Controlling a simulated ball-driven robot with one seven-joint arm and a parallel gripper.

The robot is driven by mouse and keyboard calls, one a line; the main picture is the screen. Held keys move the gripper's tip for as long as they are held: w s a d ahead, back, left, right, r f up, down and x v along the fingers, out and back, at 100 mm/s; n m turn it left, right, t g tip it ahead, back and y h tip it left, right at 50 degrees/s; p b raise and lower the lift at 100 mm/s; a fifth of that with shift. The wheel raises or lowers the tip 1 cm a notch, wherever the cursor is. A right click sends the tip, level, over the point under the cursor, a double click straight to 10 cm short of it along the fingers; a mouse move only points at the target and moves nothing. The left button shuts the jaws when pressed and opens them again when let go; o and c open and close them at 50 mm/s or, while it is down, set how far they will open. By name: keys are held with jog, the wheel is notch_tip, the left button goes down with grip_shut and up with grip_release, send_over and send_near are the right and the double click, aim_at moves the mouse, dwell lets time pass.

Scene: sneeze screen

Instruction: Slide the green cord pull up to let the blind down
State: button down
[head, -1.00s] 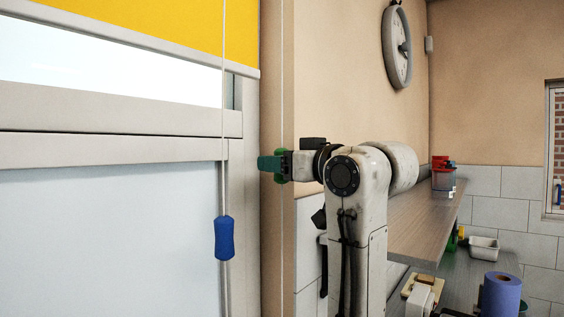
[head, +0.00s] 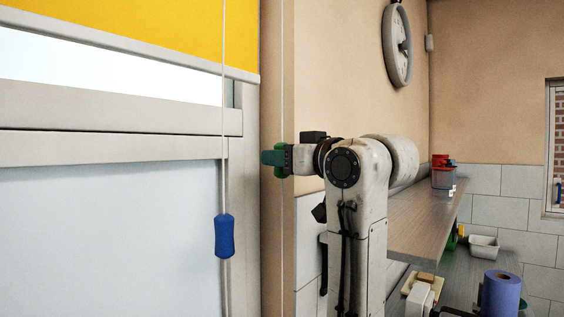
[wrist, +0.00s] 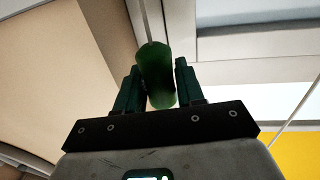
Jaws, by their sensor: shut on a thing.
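The green cord pull (head: 281,174) hangs on a thin pale cord beside the window frame, against the tan wall. My gripper (head: 270,157) is shut on it, its dark teal fingers hiding the pull's middle in the head view. In the wrist view the green pull (wrist: 155,75) stands between the two fingers of my gripper (wrist: 155,85). The yellow blind (head: 130,25) covers the top of the window, with a pale rail along its lower edge. Bright glass shows below the rail.
A blue cord pull (head: 225,236) hangs on another cord, left of my gripper. A wooden shelf (head: 425,220) with red-lidded containers (head: 443,175) is at right. A blue paper roll (head: 500,294) stands lower right. A clock (head: 397,45) is on the wall.

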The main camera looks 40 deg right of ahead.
notch_tip(320, 180, up, 6)
jog(key=shift+f, duration=0.25)
jog(key=c, duration=0.8)
grip_release()
jog(key=shift+s, duration=0.1)
jog(key=s+b, duration=0.4)
jog(key=s, duration=0.6)
jog(key=shift+s+d, duration=0.2)
jog(key=shift+s, duration=0.1)
